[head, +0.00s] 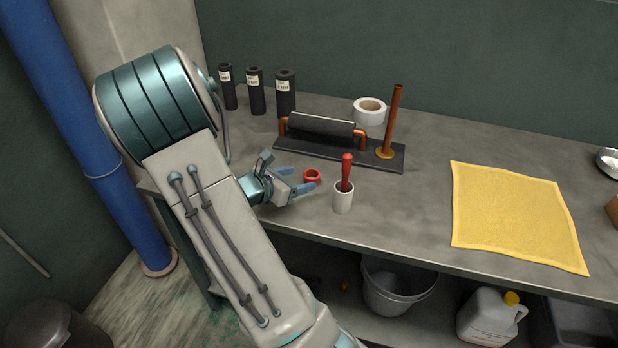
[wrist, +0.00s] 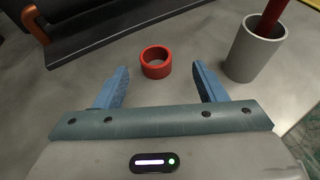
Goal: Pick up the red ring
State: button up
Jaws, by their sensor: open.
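The red ring (head: 312,176) lies on the grey workbench, just beyond the fingertips of my gripper (head: 298,180). In the wrist view the red ring (wrist: 156,62) sits in front of the gap between the two blue fingers of my gripper (wrist: 162,72), roughly centred. The fingers are spread apart and nothing is between them. The ring seems to lie flat with its hole facing up.
Behind is a black plate (head: 300,152) bearing a pipe and copper tube (head: 391,120). A yellow cloth (head: 515,215) lies right.

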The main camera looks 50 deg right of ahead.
aim_at(316, 172)
jog(key=x, duration=0.7)
jog(key=shift+w+d+f, duration=0.15)
jog(key=shift+w+d, duration=0.15)
jog(key=shift+w, duration=0.05)
jog(key=c, duration=1)
